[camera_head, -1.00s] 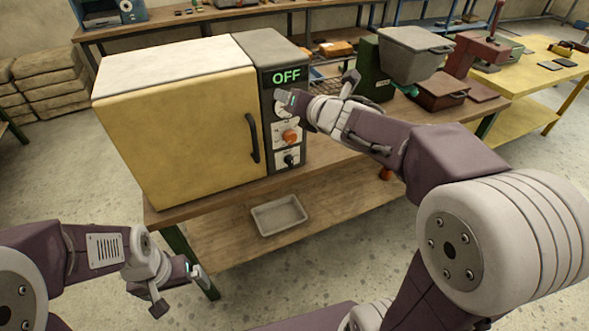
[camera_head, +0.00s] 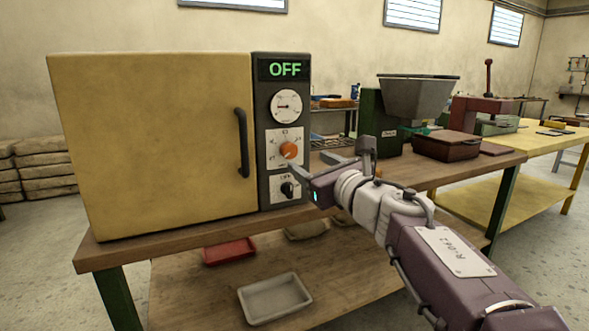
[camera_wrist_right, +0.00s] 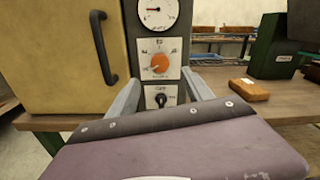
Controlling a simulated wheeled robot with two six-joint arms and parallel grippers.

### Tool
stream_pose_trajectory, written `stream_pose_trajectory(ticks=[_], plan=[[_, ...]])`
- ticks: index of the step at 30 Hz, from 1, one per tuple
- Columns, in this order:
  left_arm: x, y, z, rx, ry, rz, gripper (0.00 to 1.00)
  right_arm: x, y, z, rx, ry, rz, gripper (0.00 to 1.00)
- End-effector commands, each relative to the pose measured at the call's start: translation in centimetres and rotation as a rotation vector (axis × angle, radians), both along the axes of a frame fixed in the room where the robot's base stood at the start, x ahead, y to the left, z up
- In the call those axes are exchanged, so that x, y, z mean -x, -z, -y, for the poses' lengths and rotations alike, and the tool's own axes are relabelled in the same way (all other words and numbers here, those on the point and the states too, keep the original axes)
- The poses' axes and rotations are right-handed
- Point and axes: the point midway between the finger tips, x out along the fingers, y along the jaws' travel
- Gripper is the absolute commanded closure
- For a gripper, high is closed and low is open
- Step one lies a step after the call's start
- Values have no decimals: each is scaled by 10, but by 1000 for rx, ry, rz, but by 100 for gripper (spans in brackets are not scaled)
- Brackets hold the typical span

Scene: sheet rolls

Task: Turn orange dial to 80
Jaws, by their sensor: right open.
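The orange dial (camera_head: 289,150) is on a white scale plate on the dark control panel (camera_head: 262,120) of the yellow oven (camera_head: 150,140). The panel's display (camera_head: 286,69) reads OFF. A round gauge (camera_head: 286,106) is above the dial and a black knob (camera_head: 288,190) below it. In the right wrist view the dial (camera_wrist_right: 159,63) lies ahead, between and beyond my fingers. My right gripper (camera_head: 335,162) is open and empty, in front and to the right of the panel, apart from the dial. The dial's exact pointer reading is too small to tell. My left gripper is out of view.
The oven stands on a wooden bench (camera_head: 110,255) with a lower shelf holding a grey tray (camera_head: 275,298) and a red tray (camera_head: 229,251). The oven door handle (camera_head: 242,143) sticks out left of the panel. A green machine (camera_head: 378,125) stands to the right. An orange-brown block (camera_wrist_right: 249,90) lies right of the oven.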

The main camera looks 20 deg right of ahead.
Motion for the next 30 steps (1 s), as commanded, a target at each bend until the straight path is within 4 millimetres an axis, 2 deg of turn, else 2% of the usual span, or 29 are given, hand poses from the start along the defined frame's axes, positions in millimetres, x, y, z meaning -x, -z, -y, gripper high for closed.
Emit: stream_pose_trajectory(ticks=[12, 17, 24, 30], plan=[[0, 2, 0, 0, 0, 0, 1, -75, 0, -13, -2, -2, -3, 41], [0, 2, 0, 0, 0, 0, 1, -87, 0, -14, -1, -1, -2, 41], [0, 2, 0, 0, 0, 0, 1, -88, 0, -14, -1, -1, -1, 41], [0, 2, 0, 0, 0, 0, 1, -88, 0, -15, -1, -1, -1, 96]])
